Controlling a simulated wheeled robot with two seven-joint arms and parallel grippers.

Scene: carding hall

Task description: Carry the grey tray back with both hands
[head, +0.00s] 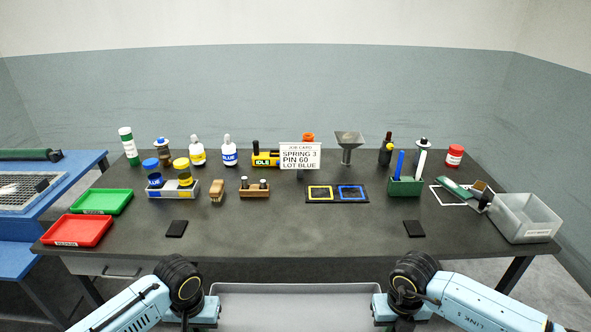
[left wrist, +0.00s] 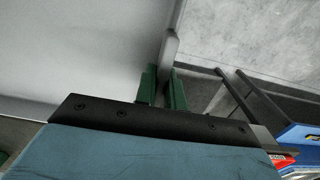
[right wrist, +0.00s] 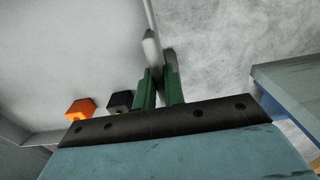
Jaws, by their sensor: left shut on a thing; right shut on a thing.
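The grey tray (head: 300,288) is at the bottom middle of the head view, in front of the table's near edge; its lower part is cut off. My left gripper (left wrist: 162,86) is shut on the tray's wall at the left end, green fingers on either side of it. My right gripper (right wrist: 160,84) is shut on the wall at the right end in the same way. In the right wrist view an orange block (right wrist: 80,109) and a black block (right wrist: 121,102) show by the tray (right wrist: 75,50), apparently inside it. The tray also fills much of the left wrist view (left wrist: 75,50).
The dark table (head: 300,228) has a clear front strip between two black pads (head: 177,229) (head: 414,229).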

